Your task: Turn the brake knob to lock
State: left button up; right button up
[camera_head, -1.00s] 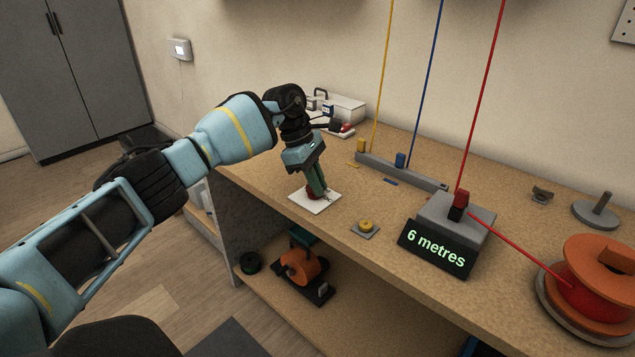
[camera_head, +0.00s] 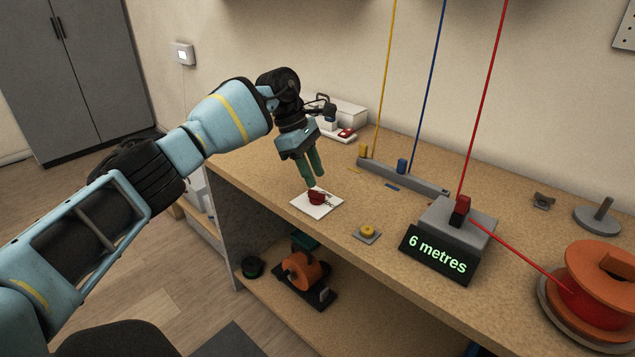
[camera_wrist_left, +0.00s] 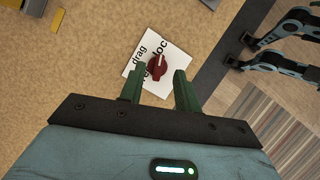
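The brake knob (camera_head: 316,197) is red and sits on a white square plate (camera_head: 328,210) near the bench's front edge. In the left wrist view the knob (camera_wrist_left: 159,68) has a light mark at its upper end, between the words "drag" at left and a partly hidden "loc..." at right. A third word below is partly covered by the knob. My left gripper (camera_head: 315,181) has green fingers, spread apart and empty. It hangs just above and behind the knob, apart from it in the head view.
A yellow button (camera_head: 367,232) lies right of the plate. Further right are the "6 metres" display (camera_head: 438,252) and an orange spool (camera_head: 600,285) of red wire. Yellow, blue and red wires rise behind. A grey box (camera_head: 345,112) stands at the back.

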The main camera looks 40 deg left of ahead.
pick_arm(q)
jog(key=shift+v, duration=1.65)
